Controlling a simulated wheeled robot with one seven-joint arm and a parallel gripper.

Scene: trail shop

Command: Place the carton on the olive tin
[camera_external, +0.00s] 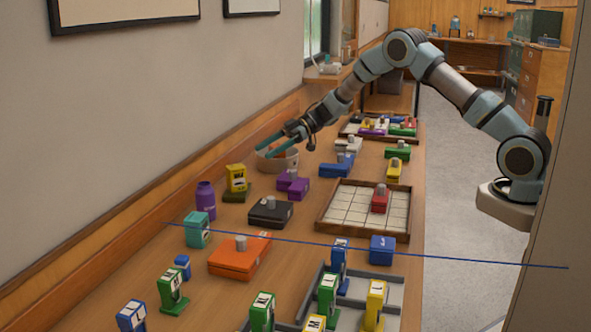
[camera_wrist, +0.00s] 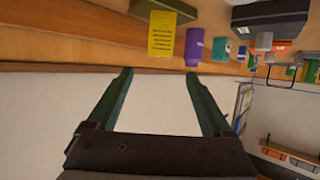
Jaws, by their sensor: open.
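The yellow carton (camera_external: 237,176) stands upright on the flat olive tin (camera_external: 236,196), near the wall side of the counter. The wrist view, which is upside down, also shows the carton (camera_wrist: 161,36) against the olive tin (camera_wrist: 150,8), with the tin on its counter side. My gripper (camera_external: 264,149) is open and empty, in the air beyond the carton and apart from it. Its two green fingers (camera_wrist: 158,78) are spread, with only pale wall between them. Part of the tin is hidden by the carton.
A tiled wooden tray (camera_external: 338,211) lies further right. The wall is close on the left.

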